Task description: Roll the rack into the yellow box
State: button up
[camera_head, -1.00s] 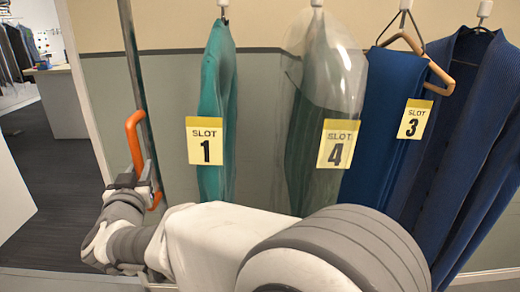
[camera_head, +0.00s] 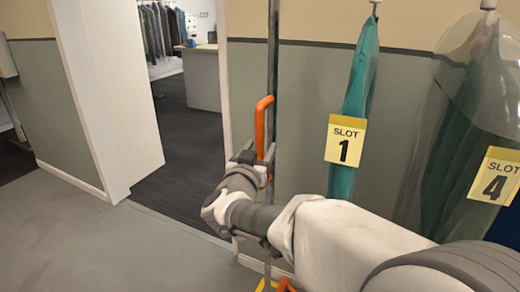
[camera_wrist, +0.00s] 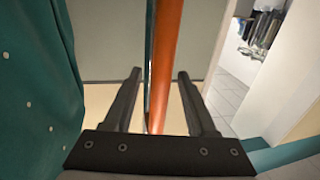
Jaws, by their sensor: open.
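The rack's upright grey post (camera_head: 273,60) carries an orange upright handle (camera_head: 263,125). My gripper (camera_head: 252,158) is at the handle's lower part. In the wrist view, the handle (camera_wrist: 166,50) runs between the two open dark fingers of my gripper (camera_wrist: 159,74), with gaps on both sides. Garments hang at right: a teal one with a yellow SLOT 1 tag (camera_head: 344,140) and a clear-covered one with a SLOT 4 tag (camera_head: 496,177). A small yellow and orange piece (camera_head: 264,285) shows at the bottom edge; I cannot tell what it is. No yellow box is clearly visible.
A desk (camera_head: 203,75) and another clothes rail stand beyond. Grey floor (camera_head: 80,240) at lower left is clear. A teal garment (camera_wrist: 40,90) hangs close left in the wrist view.

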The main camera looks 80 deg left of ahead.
jog(key=p+v, duration=0.1)
jog(key=v, duration=1.6)
jog(key=shift+s+d, duration=0.15)
jog(key=shift+d, duration=0.05)
